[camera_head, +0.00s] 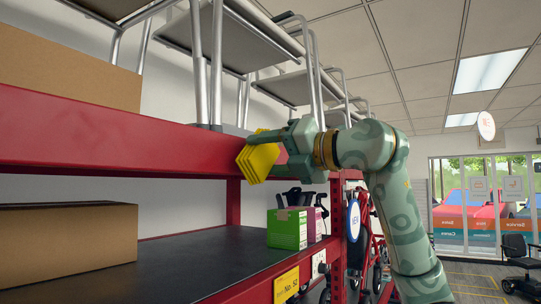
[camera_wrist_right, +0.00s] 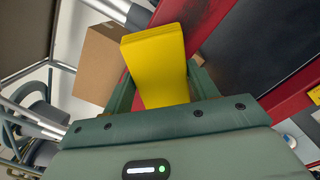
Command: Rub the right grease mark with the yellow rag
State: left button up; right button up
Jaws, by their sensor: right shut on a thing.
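The yellow rag (camera_head: 257,162) is a folded, layered pad. My right gripper (camera_head: 279,152) is shut on it and holds it up beside the red upper shelf beam (camera_head: 110,143), near that beam's right end. In the right wrist view the rag (camera_wrist_right: 155,62) sticks out from between the fingers of my right gripper (camera_wrist_right: 163,95), with the red beam (camera_wrist_right: 201,22) behind it. I cannot tell whether the rag touches the beam. My left gripper is not in view.
Cardboard boxes stand on the upper shelf (camera_head: 70,68) and lower shelf (camera_head: 65,244). A green box (camera_head: 287,229) stands near the lower shelf's right end, below my gripper. Metal-legged grey platforms (camera_head: 215,60) rise above the beam.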

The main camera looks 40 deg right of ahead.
jog(key=shift+w+a, duration=0.1)
jog(key=shift+w, duration=0.25)
dwell(0.3)
jog(key=shift+w+a, duration=0.1)
jog(key=shift+w, duration=0.2)
jog(key=shift+w+a, duration=0.15)
jog(key=shift+w, duration=0.25)
jog(key=shift+w+d, duration=1.65)
jog(key=shift+d, duration=4.25)
jog(key=shift+s+a+f+b, duration=0.15)
jog(key=shift+s+a, duration=0.15)
jog(key=shift+a, duration=0.8)
jog(key=shift+s+a+r+b, duration=0.1)
jog(key=shift+s+a, duration=0.2)
jog(key=shift+a, duration=0.85)
jog(key=shift+s+a+f+b, duration=0.15)
jog(key=shift+s+a, duration=0.15)
jog(key=shift+a, duration=0.8)
jog(key=shift+s+a+r, duration=0.1)
jog(key=shift+s+a, duration=0.15)
jog(key=shift+a, duration=0.65)
jog(key=shift+s+a+r, duration=0.1)
jog(key=shift+s+a, duration=0.15)
jog(key=shift+a, duration=0.6)
jog(key=shift+s+a, duration=0.25)
jog(key=shift+a, duration=0.65)
jog(key=shift+d, duration=0.1)
